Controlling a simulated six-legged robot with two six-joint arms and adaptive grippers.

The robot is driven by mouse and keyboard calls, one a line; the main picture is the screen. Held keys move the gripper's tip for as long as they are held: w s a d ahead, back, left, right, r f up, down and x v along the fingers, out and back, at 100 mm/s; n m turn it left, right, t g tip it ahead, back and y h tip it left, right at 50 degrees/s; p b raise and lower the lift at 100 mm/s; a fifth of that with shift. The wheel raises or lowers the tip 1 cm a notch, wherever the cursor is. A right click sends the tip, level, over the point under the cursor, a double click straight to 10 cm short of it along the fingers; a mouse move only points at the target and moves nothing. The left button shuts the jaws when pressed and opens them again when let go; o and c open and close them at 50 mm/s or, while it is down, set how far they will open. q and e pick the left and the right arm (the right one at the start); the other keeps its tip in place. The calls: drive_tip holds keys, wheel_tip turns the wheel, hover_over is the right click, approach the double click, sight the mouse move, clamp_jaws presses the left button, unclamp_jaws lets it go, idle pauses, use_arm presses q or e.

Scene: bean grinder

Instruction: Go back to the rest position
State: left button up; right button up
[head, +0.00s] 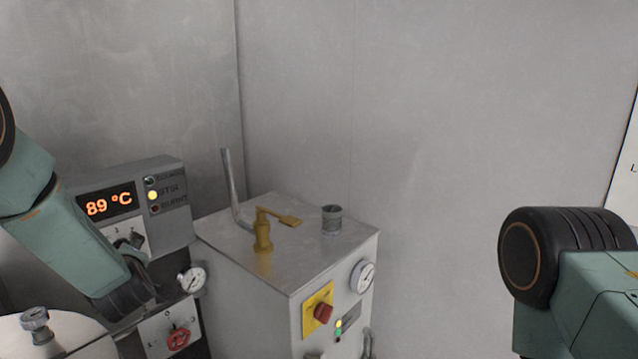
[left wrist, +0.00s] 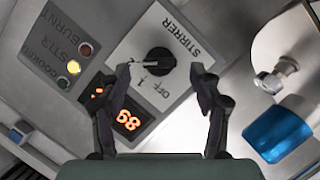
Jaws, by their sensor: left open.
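My left gripper (left wrist: 161,70) is open in the left wrist view, with one finger on each side of the black STIRRER knob (left wrist: 158,62). In the head view my left arm reaches in from the left to the control box (head: 172,205), and the fingers are hard to make out there. The box's display (head: 108,202) reads 89 °C, and the yellow STIR light (head: 153,195) is lit. My right arm shows at the right edge, but its gripper is out of view.
A grey machine (head: 250,300) with a brass crank (head: 263,235), metal cup (head: 332,219), gauge (head: 362,277) and red knob (head: 323,313) stands right of the box. Space before the right wall is clear.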

use_arm(q)
drive_tip(key=v, duration=0.8)
drive_tip(key=w+a+f+n+t+y+b, duration=0.1)
drive_tip(key=w+a+f+n+t+b, duration=0.1)
drive_tip(key=n, duration=0.6)
drive_tip(key=w+a+f+n+t+y+b, duration=0.1)
drive_tip(key=w+a+n+t+y+b, duration=0.1)
drive_tip(key=w+n+b, duration=0.3)
drive_tip(key=shift+w+a+f+n+t, duration=0.4)
drive_tip(key=shift+w+a+n+t, duration=0.45)
drive_tip(key=shift+n, duration=0.75)
drive_tip(key=shift+w+a, duration=0.1)
drive_tip(key=shift+w, duration=0.1)
drive_tip(key=shift+g, duration=0.25)
